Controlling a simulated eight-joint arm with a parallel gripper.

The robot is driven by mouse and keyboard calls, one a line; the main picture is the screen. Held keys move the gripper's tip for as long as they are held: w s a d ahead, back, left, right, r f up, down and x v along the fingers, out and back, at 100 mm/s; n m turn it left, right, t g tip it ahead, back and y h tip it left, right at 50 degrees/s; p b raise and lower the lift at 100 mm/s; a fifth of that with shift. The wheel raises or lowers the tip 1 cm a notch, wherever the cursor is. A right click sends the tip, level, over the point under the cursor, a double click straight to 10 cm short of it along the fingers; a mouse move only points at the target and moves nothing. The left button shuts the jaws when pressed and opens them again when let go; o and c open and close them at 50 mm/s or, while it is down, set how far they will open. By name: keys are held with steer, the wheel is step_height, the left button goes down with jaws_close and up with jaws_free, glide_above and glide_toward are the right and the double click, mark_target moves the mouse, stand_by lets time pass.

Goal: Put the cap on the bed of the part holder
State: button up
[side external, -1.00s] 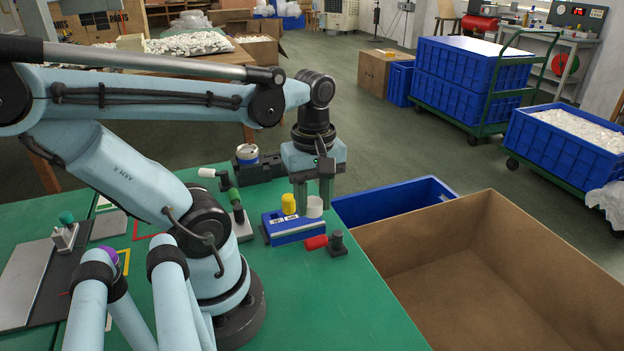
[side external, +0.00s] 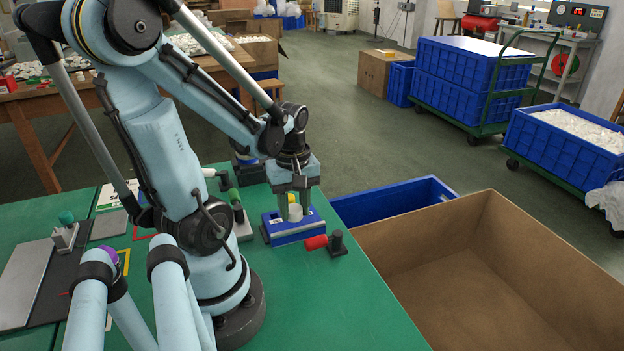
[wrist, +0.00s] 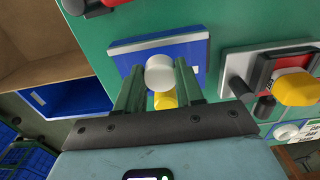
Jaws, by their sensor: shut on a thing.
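The white round cap (side external: 295,213) is between the fingers of my gripper (side external: 294,207), which is shut on it. The blue part holder (side external: 300,238) stands on the green table under the gripper. The cap is over or at the holder's top; I cannot tell whether it touches. A yellow piece (side external: 291,198) on the holder is partly hidden behind the fingers. In the wrist view the cap (wrist: 159,70) shows between the fingertips of my gripper (wrist: 160,84), against the blue holder (wrist: 125,49), with the yellow piece (wrist: 165,101) beside it.
A blue bin (side external: 400,200) and an open cardboard box (side external: 470,270) lie beyond the table's right edge.

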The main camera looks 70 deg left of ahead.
mark_target(295, 209)
steer(key=shift+f, duration=0.8)
steer(key=shift+f, duration=0.15)
steer(key=o, duration=1)
steer(key=shift+r, duration=6.1)
steer(key=w+d+m+t, duration=0.3)
steer(key=w+d+m, duration=0.2)
steer(key=d+m, duration=0.2)
steer(key=w+d+f+m+t, duration=0.1)
steer(key=w+d+m+t, duration=0.3)
steer(key=d+m, duration=0.3)
steer(key=w+m, duration=0.1)
steer(key=m, duration=0.3)
steer(key=shift+w+d, duration=0.25)
